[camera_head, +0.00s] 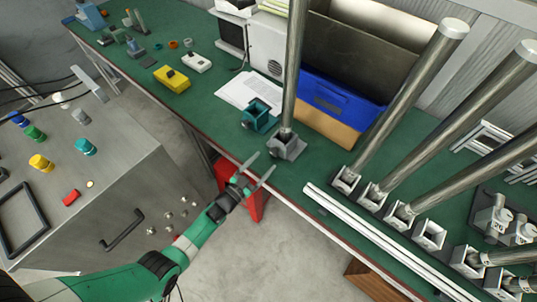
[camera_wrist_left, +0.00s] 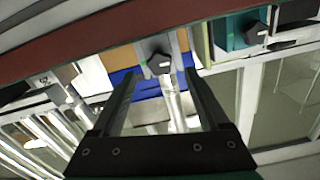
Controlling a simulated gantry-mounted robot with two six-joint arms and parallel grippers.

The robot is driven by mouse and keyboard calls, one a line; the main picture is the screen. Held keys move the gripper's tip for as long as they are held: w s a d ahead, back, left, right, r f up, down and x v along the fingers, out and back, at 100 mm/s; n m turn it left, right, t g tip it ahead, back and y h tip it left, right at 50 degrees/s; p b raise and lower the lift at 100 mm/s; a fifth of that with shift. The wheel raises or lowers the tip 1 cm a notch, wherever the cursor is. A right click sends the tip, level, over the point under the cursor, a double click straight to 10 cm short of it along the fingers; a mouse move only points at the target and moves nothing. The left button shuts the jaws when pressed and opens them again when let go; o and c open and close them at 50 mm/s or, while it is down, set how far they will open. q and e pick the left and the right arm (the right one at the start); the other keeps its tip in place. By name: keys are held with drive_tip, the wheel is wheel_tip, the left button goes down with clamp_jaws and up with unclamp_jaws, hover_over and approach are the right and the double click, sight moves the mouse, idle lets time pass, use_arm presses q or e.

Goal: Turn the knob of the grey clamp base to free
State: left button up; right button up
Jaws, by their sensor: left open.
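The grey clamp base (camera_head: 287,148) stands on the green bench near its front edge, with a tall metal pole (camera_head: 293,70) upright in it. In the left wrist view its dark knob (camera_wrist_left: 159,65) shows between my fingertips, beyond them. A small green mark lies just left of the knob. The knob's exact setting is too small to tell. My left gripper (camera_head: 262,164) is open and empty, in front of the base at the bench edge, with an apparent gap to the knob. It also shows in the left wrist view (camera_wrist_left: 160,76). My right gripper is in neither view.
A teal clamp base (camera_head: 258,118) stands close behind and left of the grey one. A blue bin (camera_head: 335,98) is behind it. White rails (camera_head: 375,235) and several pole holders (camera_head: 372,193) lie to the right. A grey control console (camera_head: 110,190) stands at left.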

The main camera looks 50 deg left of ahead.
use_arm(q)
drive_tip(key=s+p, duration=0.1)
drive_tip(key=s, duration=0.6)
drive_tip(key=shift+s+d+p, duration=0.15)
drive_tip(key=shift+d+p, duration=0.2)
drive_tip(key=shift+d, duration=0.1)
drive_tip(key=shift+d, duration=0.1)
